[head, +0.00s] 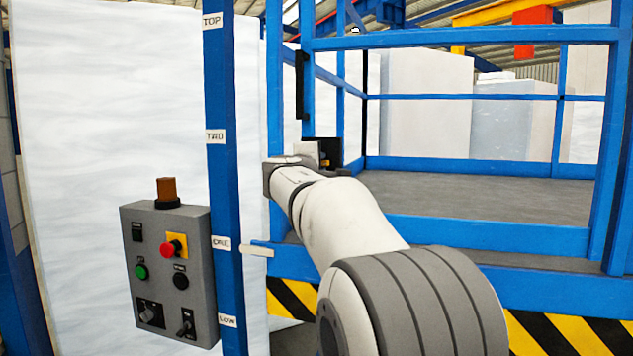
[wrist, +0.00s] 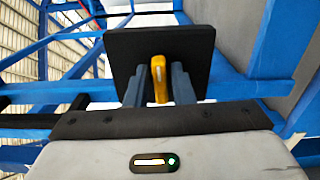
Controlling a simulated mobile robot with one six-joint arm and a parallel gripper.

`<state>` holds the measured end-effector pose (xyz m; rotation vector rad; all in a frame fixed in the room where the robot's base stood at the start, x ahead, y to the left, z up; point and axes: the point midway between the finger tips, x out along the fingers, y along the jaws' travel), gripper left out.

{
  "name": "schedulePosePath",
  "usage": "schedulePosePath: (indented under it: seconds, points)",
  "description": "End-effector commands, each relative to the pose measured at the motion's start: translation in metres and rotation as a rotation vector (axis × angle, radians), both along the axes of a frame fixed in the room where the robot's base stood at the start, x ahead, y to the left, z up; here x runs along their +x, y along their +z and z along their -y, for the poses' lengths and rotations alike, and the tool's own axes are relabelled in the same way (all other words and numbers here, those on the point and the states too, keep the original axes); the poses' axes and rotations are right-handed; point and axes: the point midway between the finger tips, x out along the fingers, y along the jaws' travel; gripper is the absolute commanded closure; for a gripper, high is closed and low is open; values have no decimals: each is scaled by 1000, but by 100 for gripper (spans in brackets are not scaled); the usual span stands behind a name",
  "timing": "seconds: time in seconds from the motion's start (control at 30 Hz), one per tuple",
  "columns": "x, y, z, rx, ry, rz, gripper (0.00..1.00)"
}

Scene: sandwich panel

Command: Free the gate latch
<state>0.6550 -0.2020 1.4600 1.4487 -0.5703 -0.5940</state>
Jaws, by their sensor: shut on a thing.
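The gate latch shows in the wrist view as a yellow lever (wrist: 158,72) standing in front of a square black plate (wrist: 200,50). My gripper (wrist: 157,86) has its two grey fingers on either side of the lever and is shut on it. In the head view my arm reaches forward to the blue gate post. The black latch housing (head: 327,148) shows just beyond my wrist there, with a small bit of yellow. My fingertips and most of the latch are hidden in the head view.
A grey control box (head: 170,275) with buttons and an amber lamp hangs left of my arm. A blue post (head: 225,180) bears level labels. Blue rails (head: 460,43) surround a grey platform floor (head: 480,192). Yellow-black striping (head: 560,335) runs below its edge.

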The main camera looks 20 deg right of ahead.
Motion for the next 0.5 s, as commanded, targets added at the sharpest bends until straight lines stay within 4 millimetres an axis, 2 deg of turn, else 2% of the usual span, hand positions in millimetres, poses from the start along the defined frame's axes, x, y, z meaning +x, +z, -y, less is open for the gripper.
schedulePosePath:
  seconds: [0.03, 0.47, 0.5]
  points:
    - [0, -5, 1, 15, -1, 14, 100]
    - [0, -1, 1, 46, -1, 39, 100]
    - [0, -1, 1, 46, -1, 39, 77]
